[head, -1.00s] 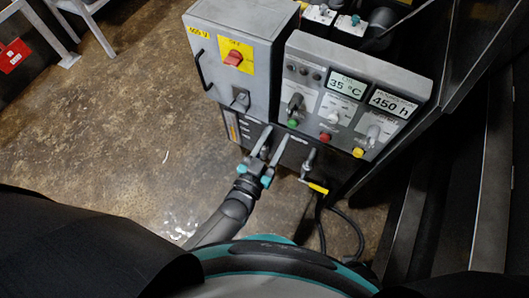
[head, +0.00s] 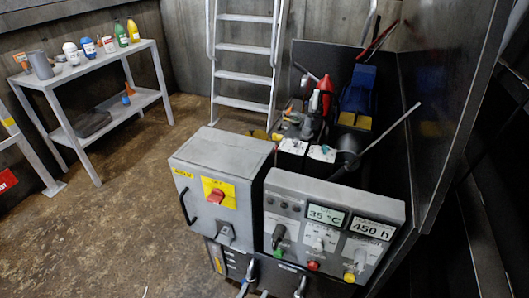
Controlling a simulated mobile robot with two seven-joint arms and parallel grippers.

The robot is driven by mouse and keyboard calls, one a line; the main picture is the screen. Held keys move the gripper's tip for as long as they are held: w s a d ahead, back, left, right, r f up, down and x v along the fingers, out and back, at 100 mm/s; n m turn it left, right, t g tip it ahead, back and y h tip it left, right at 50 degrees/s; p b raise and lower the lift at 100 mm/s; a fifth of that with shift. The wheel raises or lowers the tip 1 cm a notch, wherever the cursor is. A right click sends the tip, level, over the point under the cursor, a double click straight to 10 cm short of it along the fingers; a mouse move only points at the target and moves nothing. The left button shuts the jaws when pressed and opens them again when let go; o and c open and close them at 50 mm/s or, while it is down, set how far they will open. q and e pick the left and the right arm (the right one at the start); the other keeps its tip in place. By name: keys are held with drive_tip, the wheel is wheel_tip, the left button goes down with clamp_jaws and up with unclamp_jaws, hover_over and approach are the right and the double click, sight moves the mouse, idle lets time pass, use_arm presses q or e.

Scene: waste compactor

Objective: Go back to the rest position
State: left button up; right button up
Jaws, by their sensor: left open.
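My left gripper (head: 254,290) shows only as fingertips at the bottom edge of the head view. Its jaws are open and look empty, in front of the lower part of the control cabinet. The rest of the gripper and its arm are out of frame. My right gripper is not in view.
A grey shelf table (head: 98,62) with bottles and cans stands at the back left. A ladder (head: 244,52) leans at the back. Behind the panel is a bin with assorted waste, including a blue item (head: 358,92). The floor (head: 110,225) at left is clear.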

use_arm(q)
drive_tip(key=s+a+f+g+y, duration=0.1)
drive_tip(key=s+a+f+g, duration=0.25)
drive_tip(key=f, duration=0.45)
drive_tip(key=s+a+f+g+y, duration=0.2)
drive_tip(key=a+f+g, duration=0.15)
drive_tip(key=f, duration=0.45)
drive_tip(key=s+a+f+g+y, duration=0.1)
drive_tip(key=s+a+f+g, duration=0.3)
drive_tip(key=s, duration=0.4)
drive_tip(key=s+a+f+n+g+y, duration=0.1)
drive_tip(key=s+a+f+g+y, duration=0.1)
drive_tip(key=s+a+f+g, duration=0.2)
drive_tip(key=s+a+f, duration=0.2)
drive_tip(key=s+a, duration=0.1)
drive_tip(key=s, duration=0.1)
drive_tip(key=shift+s+a+f, duration=0.15)
drive_tip(key=shift+a+f, duration=0.15)
drive_tip(key=shift+f, duration=0.1)
drive_tip(key=shift+o, duration=0.3)
